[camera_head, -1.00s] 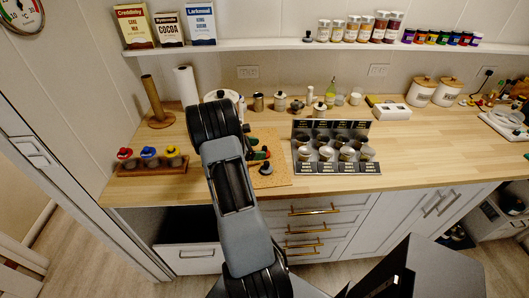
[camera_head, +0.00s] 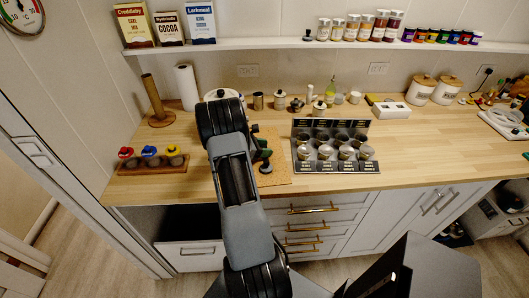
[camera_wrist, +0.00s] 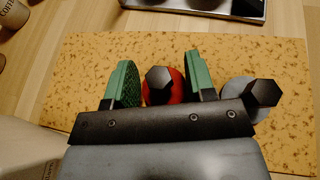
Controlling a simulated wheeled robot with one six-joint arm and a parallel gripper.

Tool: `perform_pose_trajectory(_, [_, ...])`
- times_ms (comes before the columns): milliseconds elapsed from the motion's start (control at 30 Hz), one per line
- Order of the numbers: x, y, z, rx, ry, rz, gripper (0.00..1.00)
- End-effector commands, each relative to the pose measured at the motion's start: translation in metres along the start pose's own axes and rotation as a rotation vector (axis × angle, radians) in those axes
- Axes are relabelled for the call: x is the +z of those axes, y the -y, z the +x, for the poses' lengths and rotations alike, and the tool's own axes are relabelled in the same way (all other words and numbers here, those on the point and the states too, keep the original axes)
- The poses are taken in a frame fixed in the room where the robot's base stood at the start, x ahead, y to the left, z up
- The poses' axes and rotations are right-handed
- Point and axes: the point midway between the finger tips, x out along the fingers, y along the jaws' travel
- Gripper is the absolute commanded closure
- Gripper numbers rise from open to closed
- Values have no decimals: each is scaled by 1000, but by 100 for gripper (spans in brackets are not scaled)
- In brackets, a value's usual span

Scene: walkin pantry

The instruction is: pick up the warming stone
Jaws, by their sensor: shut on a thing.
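A red round piece with a black hexagonal knob (camera_wrist: 158,86) is between the green pads of my gripper (camera_wrist: 162,82) in the wrist view. My gripper is shut on it, low over a speckled cork mat (camera_wrist: 75,65). A grey round piece with a similar black knob (camera_wrist: 262,93) stands just outside the right pad. I cannot tell for sure which of the two is the warming stone. In the head view my arm hides most of the red piece, and the grey piece shows as a dark knob (camera_head: 265,169) on the mat.
A stepped rack of metal cups (camera_head: 334,146) stands right of the mat. A wooden holder with coloured-top pieces (camera_head: 153,165) is at the left. Jars and small pots (camera_head: 279,100) line the back. The counter at right (camera_head: 430,140) is mostly clear.

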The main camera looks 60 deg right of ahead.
Motion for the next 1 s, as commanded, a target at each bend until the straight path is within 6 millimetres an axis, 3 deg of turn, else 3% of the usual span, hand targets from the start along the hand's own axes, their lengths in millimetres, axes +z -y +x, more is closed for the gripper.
perform_pose_trajectory(133, [0, 0, 0, 0, 0, 1, 76])
perform_pose_trajectory(467, [4, 0, -2, 1, 1, 2, 76])
perform_pose_trajectory(667, [27, -1, -11, 2, 2, 7, 76])
perform_pose_trajectory(1000, [87, 57, -36, 1, 0, 5, 76])
